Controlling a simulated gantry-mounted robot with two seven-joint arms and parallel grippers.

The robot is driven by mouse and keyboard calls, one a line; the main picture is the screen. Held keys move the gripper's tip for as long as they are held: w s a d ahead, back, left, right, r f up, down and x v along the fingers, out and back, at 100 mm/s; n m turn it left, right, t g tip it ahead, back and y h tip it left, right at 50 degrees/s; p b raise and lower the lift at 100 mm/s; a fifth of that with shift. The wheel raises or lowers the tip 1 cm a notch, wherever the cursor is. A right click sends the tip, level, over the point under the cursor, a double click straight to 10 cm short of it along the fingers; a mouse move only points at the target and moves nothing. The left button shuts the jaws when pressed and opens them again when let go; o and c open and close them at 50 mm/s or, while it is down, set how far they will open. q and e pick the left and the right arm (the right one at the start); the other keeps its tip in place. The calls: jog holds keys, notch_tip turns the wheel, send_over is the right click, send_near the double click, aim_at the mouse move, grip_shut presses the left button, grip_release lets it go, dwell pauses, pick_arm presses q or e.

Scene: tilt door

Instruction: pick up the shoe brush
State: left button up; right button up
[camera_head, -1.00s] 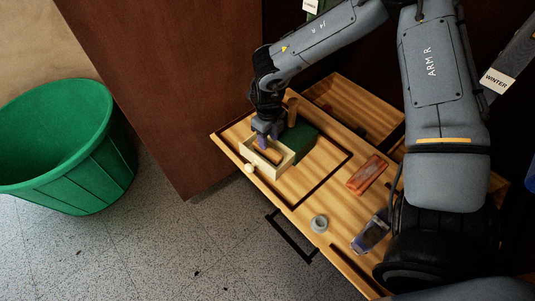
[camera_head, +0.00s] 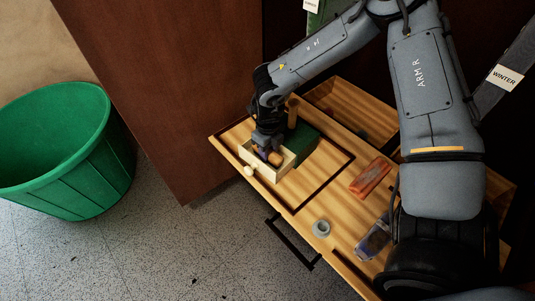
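A small pale wooden drawer (camera_head: 265,173) with a round knob stands pulled out of a green box (camera_head: 302,141) on the wooden tilt-door surface. A brown rounded piece, seemingly the shoe brush (camera_head: 275,158), shows in the drawer. My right gripper (camera_head: 266,150) reaches down into the drawer, right at the brown piece. Its fingers are small and partly hidden, so I cannot tell whether they grip it. My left gripper is not in view.
An orange-red packet (camera_head: 370,177), a grey ring-shaped roll (camera_head: 321,228) and a blue-grey package (camera_head: 374,238) lie on the wooden surface (camera_head: 290,207). A wooden peg (camera_head: 293,112) stands behind the gripper. A green bin (camera_head: 60,150) stands at left.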

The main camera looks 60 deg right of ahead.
aim_at(270, 153)
jog(key=shift+c, duration=0.3)
jog(key=shift+r+p, duration=0.55)
jog(key=shift+r, duration=0.35)
jog(key=r+p, duration=0.1)
jog(key=s+r+p, duration=0.1)
jog(key=r, duration=0.1)
jog(key=shift+a+r, duration=0.15)
jog(key=s+r+p, duration=0.1)
jog(key=s+r, duration=0.1)
jog(key=s, duration=0.1)
jog(key=s+a+r+p, duration=0.1)
jog(key=s+p, duration=0.1)
jog(key=s, duration=0.1)
jog(key=s+a+r+p, duration=0.1)
jog(key=s+r+p, duration=0.1)
jog(key=s, duration=0.2)
jog(key=shift+a+r, duration=0.1)
jog(key=shift+r, duration=0.25)
jog(key=shift+s+a, duration=0.1)
jog(key=shift+s, duration=0.1)
